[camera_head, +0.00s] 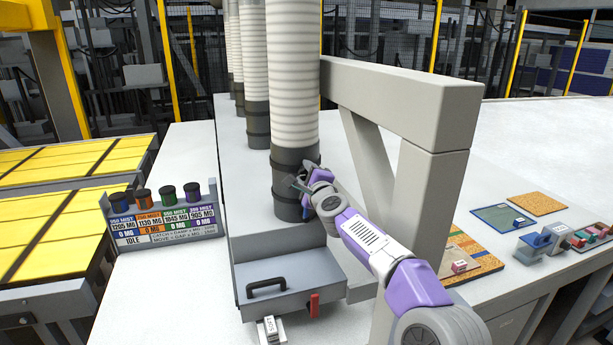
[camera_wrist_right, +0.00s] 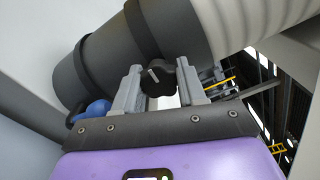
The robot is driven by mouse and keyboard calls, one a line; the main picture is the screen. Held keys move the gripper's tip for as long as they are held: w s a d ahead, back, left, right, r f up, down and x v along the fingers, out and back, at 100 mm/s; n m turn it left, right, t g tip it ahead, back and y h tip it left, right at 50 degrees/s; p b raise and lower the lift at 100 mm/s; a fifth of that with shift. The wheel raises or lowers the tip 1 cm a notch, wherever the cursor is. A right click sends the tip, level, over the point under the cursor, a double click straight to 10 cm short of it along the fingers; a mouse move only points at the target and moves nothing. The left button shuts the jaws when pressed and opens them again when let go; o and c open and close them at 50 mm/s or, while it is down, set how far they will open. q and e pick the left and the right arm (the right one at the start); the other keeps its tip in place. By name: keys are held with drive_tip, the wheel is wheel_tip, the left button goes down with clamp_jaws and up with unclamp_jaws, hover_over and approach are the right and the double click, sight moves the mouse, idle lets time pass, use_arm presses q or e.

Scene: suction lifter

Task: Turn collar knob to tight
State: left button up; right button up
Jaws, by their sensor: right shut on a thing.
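The collar (camera_head: 288,208) is the dark grey sleeve at the lower end of the nearest ribbed white hose (camera_head: 292,75). It also shows in the right wrist view (camera_wrist_right: 110,62), slanting across the picture. The collar knob (camera_wrist_right: 168,78) is black with a short pale pointer mark, and sits between my right gripper's two grey fingers. My right gripper (camera_wrist_right: 158,82) is shut on the knob; in the head view, the gripper (camera_head: 304,184) is against the collar's right side and hides the knob. I see no tight or loose marking. My left gripper is out of view.
A grey drawer (camera_head: 290,270) with a black handle and a red tab (camera_head: 314,305) lies below the hose. A thick grey frame (camera_head: 400,95) stands close to my right arm. A label rack with coloured spools (camera_head: 163,220) is at left. Trays and small blocks lie at right.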

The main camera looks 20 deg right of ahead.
drive_tip(key=m, duration=0.4)
drive_tip(key=shift+d+m, duration=0.1)
drive_tip(key=shift+m, duration=0.2)
drive_tip(key=m+b, duration=0.1)
drive_tip(key=m, duration=0.3)
drive_tip(key=shift+f+m, duration=0.1)
drive_tip(key=shift+m, duration=0.2)
drive_tip(key=m+b, duration=0.1)
drive_tip(key=m, duration=0.3)
drive_tip(key=shift+m+b, duration=0.45)
drive_tip(key=shift+m, duration=1.55)
drive_tip(key=shift+a+f, duration=0.1)
drive_tip(key=shift+a, duration=0.1)
drive_tip(key=o, duration=1.1)
drive_tip(key=shift+c, duration=0.2)
drive_tip(key=shift+s, duration=0.15)
